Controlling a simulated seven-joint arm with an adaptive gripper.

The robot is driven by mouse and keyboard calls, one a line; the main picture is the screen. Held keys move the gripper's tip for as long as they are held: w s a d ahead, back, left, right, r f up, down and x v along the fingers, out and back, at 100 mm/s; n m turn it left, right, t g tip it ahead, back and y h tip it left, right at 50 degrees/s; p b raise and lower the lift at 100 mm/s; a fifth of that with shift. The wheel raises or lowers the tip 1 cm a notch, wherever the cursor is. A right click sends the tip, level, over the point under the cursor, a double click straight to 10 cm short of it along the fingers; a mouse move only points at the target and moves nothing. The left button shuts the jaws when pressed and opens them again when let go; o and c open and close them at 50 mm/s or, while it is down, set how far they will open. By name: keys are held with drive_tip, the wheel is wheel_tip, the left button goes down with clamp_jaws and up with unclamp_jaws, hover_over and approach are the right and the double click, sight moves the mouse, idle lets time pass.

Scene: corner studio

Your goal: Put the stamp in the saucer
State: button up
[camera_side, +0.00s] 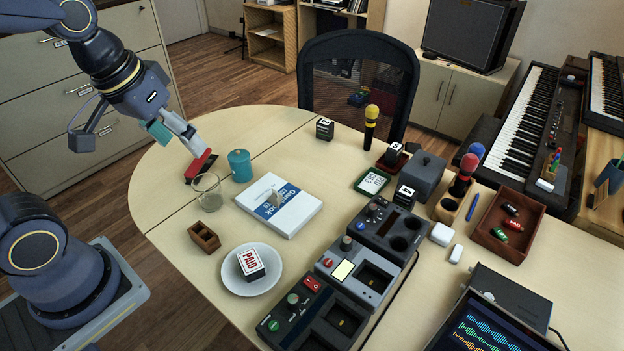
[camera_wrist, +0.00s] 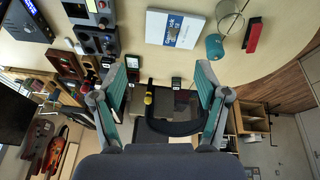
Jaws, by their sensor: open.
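The stamp (camera_side: 250,260), a small block with a white face marked PAID in red and dark sides, rests in the white saucer (camera_side: 272,288) near the front of the table in the side view. Neither shows in the wrist view. My gripper (camera_side: 176,138) is high at the left of the table in the side view, well away from the saucer and behind it. Its teal-padded fingers are spread wide in the wrist view (camera_wrist: 161,72), with nothing between them.
A red stapler-like thing (camera_side: 201,166), a drinking glass (camera_side: 207,192) and a teal cup (camera_side: 240,165) stand near my gripper. A small brown wooden holder (camera_side: 204,237), a white box (camera_side: 280,207) and dark consoles (camera_side: 357,272) surround the saucer.

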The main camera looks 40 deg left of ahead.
drive_tip(key=s+r+m, duration=0.1)
drive_tip(key=s+r+m+t, duration=0.1)
drive_tip(key=s+r, duration=0.1)
drive_tip(key=shift+s+a+t, duration=0.15)
drive_tip(key=shift+s+t, duration=0.05)
drive_tip(key=shift+t, duration=0.1)
